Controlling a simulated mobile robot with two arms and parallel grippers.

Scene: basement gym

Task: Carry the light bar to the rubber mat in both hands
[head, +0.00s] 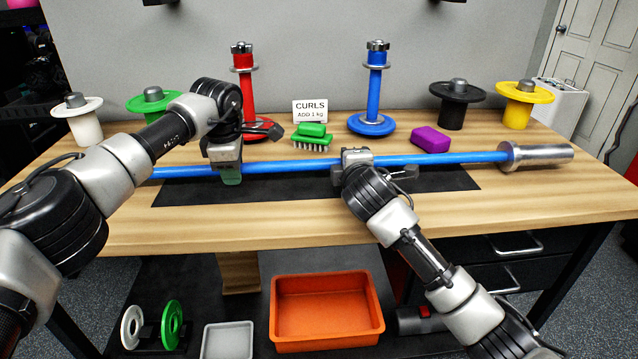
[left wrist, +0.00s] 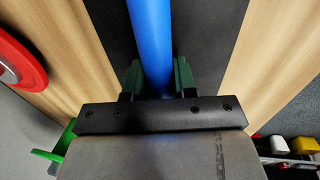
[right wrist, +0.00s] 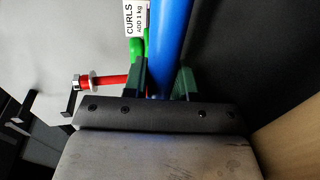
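The light bar (head: 300,165) is a blue shaft with a silver sleeve at its right end; its left end is hidden behind my left arm. It lies across the view over the black rubber mat (head: 445,181) on the wooden bench; whether it touches the mat I cannot tell. My left gripper (head: 231,172) is shut on the shaft left of middle; the left wrist view shows the shaft (left wrist: 150,40) between its fingers. My right gripper (head: 350,168) is shut on the shaft right of middle; the right wrist view shows the shaft (right wrist: 168,40) between its fingers.
Behind the bar stand a red post (head: 246,95), a blue post (head: 374,100), a CURLS sign (head: 310,110), a green brush (head: 312,137) and a purple block (head: 430,139). Weight plates flank both sides. An orange tray (head: 327,335) sits below. The bench front is clear.

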